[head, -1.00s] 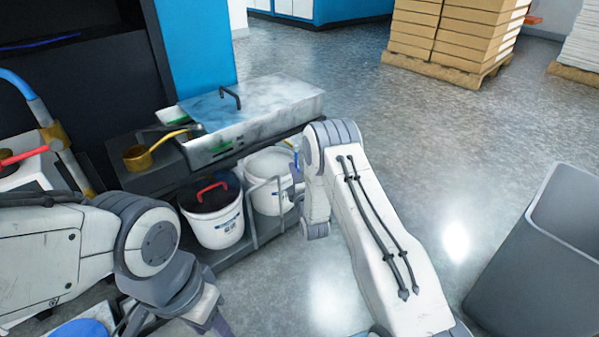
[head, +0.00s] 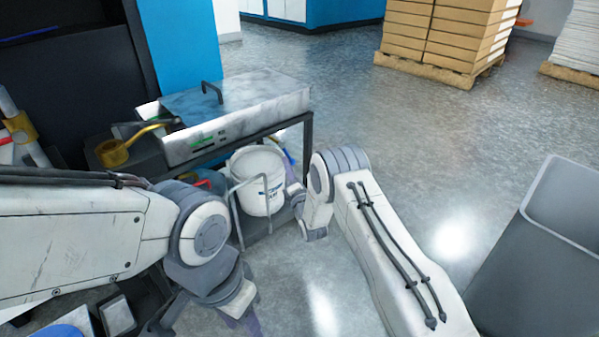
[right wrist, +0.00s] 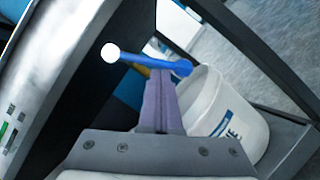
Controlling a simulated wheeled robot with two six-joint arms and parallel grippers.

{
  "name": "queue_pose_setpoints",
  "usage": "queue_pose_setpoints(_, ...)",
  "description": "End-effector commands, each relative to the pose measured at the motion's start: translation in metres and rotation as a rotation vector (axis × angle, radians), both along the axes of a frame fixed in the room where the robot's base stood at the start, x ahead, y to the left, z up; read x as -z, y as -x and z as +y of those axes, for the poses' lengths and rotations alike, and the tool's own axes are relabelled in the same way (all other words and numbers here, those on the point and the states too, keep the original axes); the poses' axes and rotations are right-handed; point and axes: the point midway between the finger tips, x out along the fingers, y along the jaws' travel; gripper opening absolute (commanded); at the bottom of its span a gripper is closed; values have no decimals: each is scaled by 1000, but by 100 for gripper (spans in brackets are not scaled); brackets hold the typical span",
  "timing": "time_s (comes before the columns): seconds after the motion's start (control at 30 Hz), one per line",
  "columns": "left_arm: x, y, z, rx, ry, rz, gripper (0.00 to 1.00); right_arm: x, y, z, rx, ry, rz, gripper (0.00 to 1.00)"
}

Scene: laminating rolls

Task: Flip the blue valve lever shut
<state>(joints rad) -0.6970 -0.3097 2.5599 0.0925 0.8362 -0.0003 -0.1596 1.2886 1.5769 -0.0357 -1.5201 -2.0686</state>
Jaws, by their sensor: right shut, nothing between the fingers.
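The blue valve lever (right wrist: 135,57) shows in the right wrist view, with a white ball at its left end and a round blue hub at its right end. It lies nearly level across the picture. My right gripper (right wrist: 161,72) is shut and empty, its tips just at the lever's middle; I cannot tell whether they touch it. In the head view my right gripper (head: 290,172) is beside the cart's right end, and the lever is too small to make out clearly. My left gripper (head: 207,322) is low at the front, fingers apart.
A white bucket (head: 259,185) stands on the cart's lower shelf, close by the right gripper. A grey bin (head: 550,240) stands at right.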

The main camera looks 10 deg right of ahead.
Motion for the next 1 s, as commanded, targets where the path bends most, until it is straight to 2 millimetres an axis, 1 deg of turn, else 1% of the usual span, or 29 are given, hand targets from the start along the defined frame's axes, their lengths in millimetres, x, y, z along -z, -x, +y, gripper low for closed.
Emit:
queue_pose_setpoints(0.03,3,0,0,0,0,0,44,1,-3,0,-2,37,-26,0)
queue_pose_setpoints(0.13,3,0,0,0,0,0,44,-1,-6,-1,-6,114,-77,0)
queue_pose_setpoints(0.4,1,0,0,0,0,0,44,-10,-14,-14,-7,104,-72,0)
queue_pose_setpoints(0.47,1,0,0,0,0,0,44,-10,-16,-18,-5,150,-100,0)
queue_pose_setpoints(0.7,1,0,0,0,0,0,44,-20,-22,-28,-5,338,-225,0)
queue_pose_setpoints(1.0,-7,0,0,0,0,0,44,-34,-28,-36,-6,329,-220,0)
